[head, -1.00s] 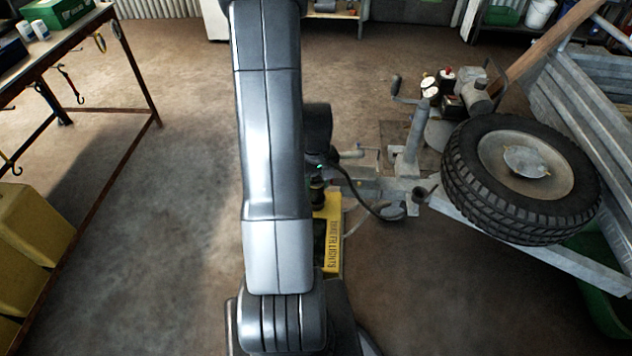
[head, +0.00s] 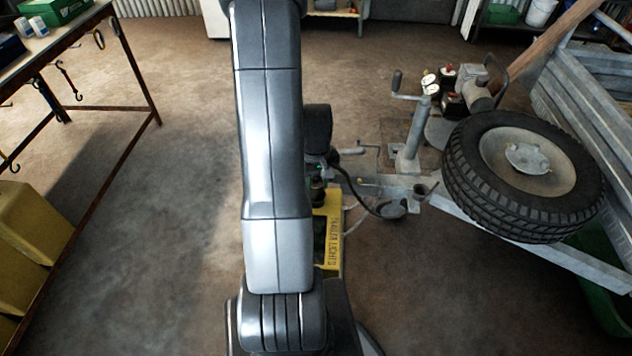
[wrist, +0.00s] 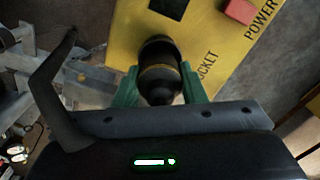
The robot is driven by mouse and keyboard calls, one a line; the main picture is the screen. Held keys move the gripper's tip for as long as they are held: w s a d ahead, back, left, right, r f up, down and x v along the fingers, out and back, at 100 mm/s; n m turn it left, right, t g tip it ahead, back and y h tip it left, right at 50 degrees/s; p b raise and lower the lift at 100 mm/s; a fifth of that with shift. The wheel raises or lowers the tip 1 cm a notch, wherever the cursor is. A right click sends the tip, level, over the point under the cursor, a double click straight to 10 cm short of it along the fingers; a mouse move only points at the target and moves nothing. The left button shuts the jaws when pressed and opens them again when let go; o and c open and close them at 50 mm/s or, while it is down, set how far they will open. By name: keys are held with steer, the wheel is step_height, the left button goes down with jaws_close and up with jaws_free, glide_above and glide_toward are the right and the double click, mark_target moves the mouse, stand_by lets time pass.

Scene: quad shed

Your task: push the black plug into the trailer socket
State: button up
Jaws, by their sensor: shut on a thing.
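The black plug (wrist: 160,72) is between the green fingertips of my gripper (wrist: 160,88) in the wrist view. The gripper is shut on it. The plug's far end points at the face of a yellow box (wrist: 215,45), beside printed lettering that reads "SOCKET". The socket opening itself is hidden behind the plug, and I cannot tell how deep the plug sits. In the head view the yellow box (head: 333,225), marked for trailer lights, stands just right of my arm. My arm hides most of the gripper there. A black cable (head: 365,208) runs right toward the trailer drawbar.
A red switch (wrist: 241,11) labelled "POWER" and a dark square panel sit on the box face. The trailer's jockey stand (head: 413,140) and spare wheel (head: 525,175) are to the right. A workbench (head: 70,45) and yellow bins (head: 30,235) are left. Floor between is clear.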

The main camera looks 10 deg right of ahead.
steer(key=shift+f+b, duration=0.55)
steer(key=shift+f, duration=0.15)
steer(key=o, duration=1.1)
steer(key=shift+o, duration=0.5)
steer(key=o, duration=0.4)
steer(key=shift+r+p, duration=3.3)
steer(key=shift+r, duration=1.25)
steer(key=shift+f, duration=0.15)
